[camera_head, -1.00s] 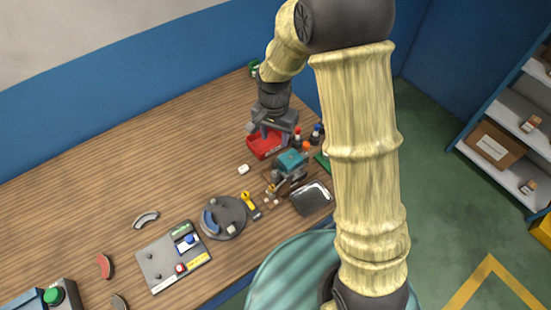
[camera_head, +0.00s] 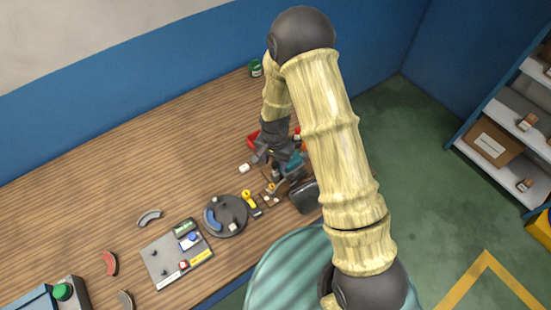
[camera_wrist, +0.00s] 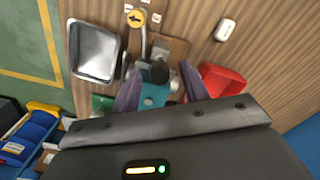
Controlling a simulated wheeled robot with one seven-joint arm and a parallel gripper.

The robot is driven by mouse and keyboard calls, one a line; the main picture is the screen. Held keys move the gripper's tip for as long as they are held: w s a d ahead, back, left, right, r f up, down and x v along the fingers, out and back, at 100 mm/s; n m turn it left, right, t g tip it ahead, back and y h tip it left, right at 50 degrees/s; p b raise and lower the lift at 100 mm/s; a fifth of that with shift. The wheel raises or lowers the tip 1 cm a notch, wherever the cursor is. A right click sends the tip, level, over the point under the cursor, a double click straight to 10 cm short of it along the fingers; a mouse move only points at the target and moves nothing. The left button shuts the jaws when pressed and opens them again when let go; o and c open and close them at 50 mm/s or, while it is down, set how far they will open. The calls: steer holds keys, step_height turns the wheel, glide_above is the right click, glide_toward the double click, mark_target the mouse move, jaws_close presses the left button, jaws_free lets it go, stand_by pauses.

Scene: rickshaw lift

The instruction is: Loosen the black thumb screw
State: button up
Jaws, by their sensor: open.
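A rickshaw model with a teal body (camera_wrist: 153,96) stands between the fingers of my gripper (camera_wrist: 160,72) in the wrist view. A round black knob (camera_wrist: 159,71), which looks like the black thumb screw, shows between the fingertips. My gripper is open, with one dark finger on each side of the knob. I cannot tell whether either finger touches it. In the head view my gripper (camera_head: 268,158) is low over the rickshaw (camera_head: 294,162) and hides part of it.
A dark tray with a silver rim (camera_wrist: 95,50) lies left of the rickshaw in the wrist view, a red bin (camera_wrist: 220,79) right. A white piece (camera_wrist: 226,30) and a yellow round-ended tool (camera_wrist: 136,17) lie nearby. A grey turntable (camera_head: 226,216) and a grey panel (camera_head: 175,255) are farther left.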

steer(key=shift+c, duration=0.3)
jaws_close()
